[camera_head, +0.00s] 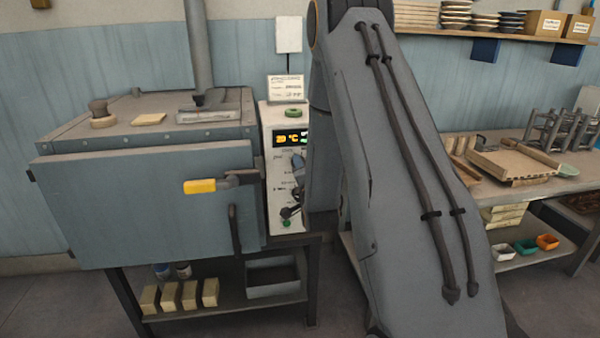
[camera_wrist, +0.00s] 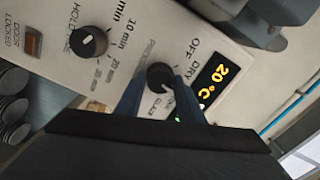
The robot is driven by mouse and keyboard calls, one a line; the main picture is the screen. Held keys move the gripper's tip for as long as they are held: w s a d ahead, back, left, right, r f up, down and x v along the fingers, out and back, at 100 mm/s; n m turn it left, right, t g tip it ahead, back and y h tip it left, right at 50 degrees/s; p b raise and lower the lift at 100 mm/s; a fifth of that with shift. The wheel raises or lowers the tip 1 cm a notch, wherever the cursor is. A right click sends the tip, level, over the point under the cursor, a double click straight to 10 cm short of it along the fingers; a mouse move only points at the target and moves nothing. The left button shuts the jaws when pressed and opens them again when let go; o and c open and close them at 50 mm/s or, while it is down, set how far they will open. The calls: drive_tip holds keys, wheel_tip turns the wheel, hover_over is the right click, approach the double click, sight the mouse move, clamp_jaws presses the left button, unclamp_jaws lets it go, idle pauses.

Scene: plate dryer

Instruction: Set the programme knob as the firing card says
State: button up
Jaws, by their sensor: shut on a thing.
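The programme knob (camera_wrist: 160,76) is dark and round, on the white control panel (camera_wrist: 125,50). OFF, DRY and GLAZE can be read around it; other words are partly covered. My gripper (camera_wrist: 160,92) has one finger on each side of the knob and is shut on it. I cannot tell surely which word its pointer faces. The firing card (camera_head: 286,88) stands above the panel in the head view; its writing is too small to read. My arm hides part of the panel there.
The hold-time knob (camera_wrist: 88,41) and door-locked lamp (camera_wrist: 33,41) are beside the programme knob. The display (camera_wrist: 218,83) reads 20 °C. The kiln door (camera_head: 150,205) is shut, with a yellow-gripped handle (camera_head: 200,186). A workbench (camera_head: 490,190) stands on the right.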

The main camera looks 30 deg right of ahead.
drive_tip(key=shift+m+b, duration=0.35)
drive_tip(key=shift+m, duration=0.45)
drive_tip(key=o, duration=1.1)
drive_tip(key=shift+c, duration=0.2)
drive_tip(key=shift+s, duration=0.1)
drive_tip(key=b+v, duration=0.2)
drive_tip(key=v, duration=0.5)
drive_tip(key=shift+s, duration=0.35)
drive_tip(key=shift+a, duration=0.1)
